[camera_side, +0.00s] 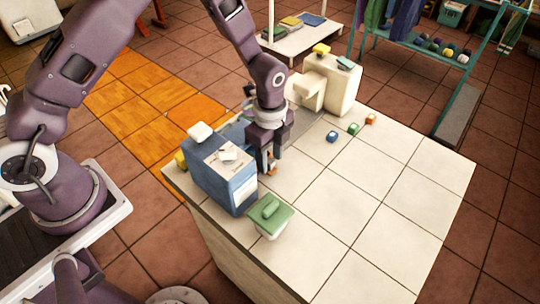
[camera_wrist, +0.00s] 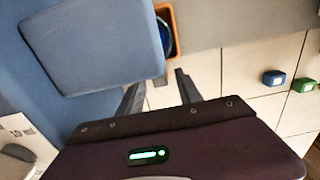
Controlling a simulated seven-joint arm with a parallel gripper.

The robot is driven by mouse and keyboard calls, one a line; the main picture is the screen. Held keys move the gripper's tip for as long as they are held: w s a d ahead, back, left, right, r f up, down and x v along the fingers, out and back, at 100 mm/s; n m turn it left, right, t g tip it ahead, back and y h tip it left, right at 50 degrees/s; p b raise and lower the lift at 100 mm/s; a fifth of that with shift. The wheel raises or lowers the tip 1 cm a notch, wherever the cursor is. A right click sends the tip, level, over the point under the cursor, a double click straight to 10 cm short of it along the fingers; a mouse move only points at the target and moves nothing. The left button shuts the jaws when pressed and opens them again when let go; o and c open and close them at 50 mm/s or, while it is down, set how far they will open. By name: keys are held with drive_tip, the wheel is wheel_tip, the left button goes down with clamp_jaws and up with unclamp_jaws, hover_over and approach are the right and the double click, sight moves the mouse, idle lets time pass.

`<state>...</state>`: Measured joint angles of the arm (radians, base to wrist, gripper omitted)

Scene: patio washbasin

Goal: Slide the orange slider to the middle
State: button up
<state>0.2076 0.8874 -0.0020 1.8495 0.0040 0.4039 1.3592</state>
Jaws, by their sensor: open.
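The orange slider (camera_wrist: 174,12) shows in the wrist view as an orange frame around something dark blue, beside a blue panel (camera_wrist: 92,45). In the side view a small orange part (camera_side: 271,168) shows at the fingertips, behind the blue box (camera_side: 236,186). My gripper (camera_side: 268,162) points down over the counter, close to that box. In the wrist view its two dark fingers (camera_wrist: 160,93) are apart with nothing between them. The orange part lies just beyond them, and I cannot tell whether they touch. Much of the slider and its track is hidden.
A green-lidded container (camera_side: 270,216) stands at the counter's near corner. Small blue (camera_side: 331,137), green (camera_side: 353,129) and orange (camera_side: 371,119) cubes lie toward the back. A cream fixture (camera_side: 335,82) stands at the far edge. The tiled counter (camera_side: 390,195) is bare on the right.

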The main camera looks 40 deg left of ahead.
clamp_jaws()
idle(1.4)
